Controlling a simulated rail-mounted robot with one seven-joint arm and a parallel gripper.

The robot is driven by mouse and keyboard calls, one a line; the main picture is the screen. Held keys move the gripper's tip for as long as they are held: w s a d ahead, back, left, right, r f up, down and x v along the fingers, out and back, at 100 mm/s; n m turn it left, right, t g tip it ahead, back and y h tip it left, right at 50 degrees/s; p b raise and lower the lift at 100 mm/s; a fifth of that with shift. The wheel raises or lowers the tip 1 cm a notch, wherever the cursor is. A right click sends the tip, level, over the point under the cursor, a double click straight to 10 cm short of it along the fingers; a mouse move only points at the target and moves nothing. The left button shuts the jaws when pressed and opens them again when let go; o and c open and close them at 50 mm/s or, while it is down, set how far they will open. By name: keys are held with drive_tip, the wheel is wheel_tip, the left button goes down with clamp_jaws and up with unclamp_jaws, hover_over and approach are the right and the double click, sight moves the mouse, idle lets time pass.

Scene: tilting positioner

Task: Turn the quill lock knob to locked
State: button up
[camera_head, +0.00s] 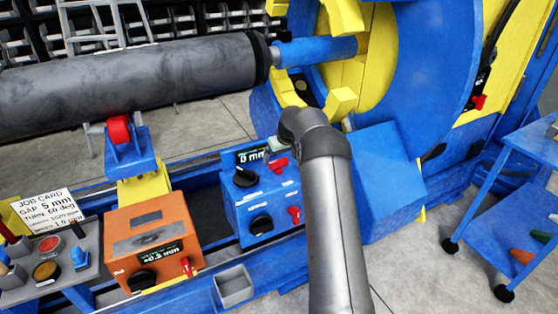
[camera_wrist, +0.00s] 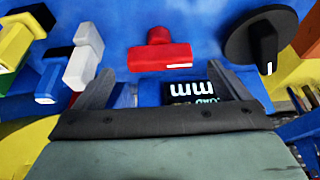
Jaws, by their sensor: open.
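A red knob (camera_wrist: 160,52) with a white mark on its near edge is on the blue control box (camera_head: 235,210). It lies ahead of and between the fingers of my gripper (camera_wrist: 160,72), which is open and empty. A gap to both fingers shows; I cannot tell the depth. The same red knob shows in the head view (camera_head: 278,164); my wrist hides most of my gripper there. A lower red knob (camera_head: 294,214) is on the same box. Labels are too small to tell which is the quill lock.
A black dial (camera_wrist: 262,45) and a display (camera_wrist: 200,92) sit close to the red knob. An orange box (camera_head: 150,240) with its own knobs stands left. A large roller (camera_head: 130,85) and blue-yellow positioner (camera_head: 420,70) rise behind. A blue cart (camera_head: 500,190) is at right.

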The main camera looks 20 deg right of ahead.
sight(279, 161)
drive_tip(key=shift+x, duration=1.6)
drive_tip(key=c, duration=1)
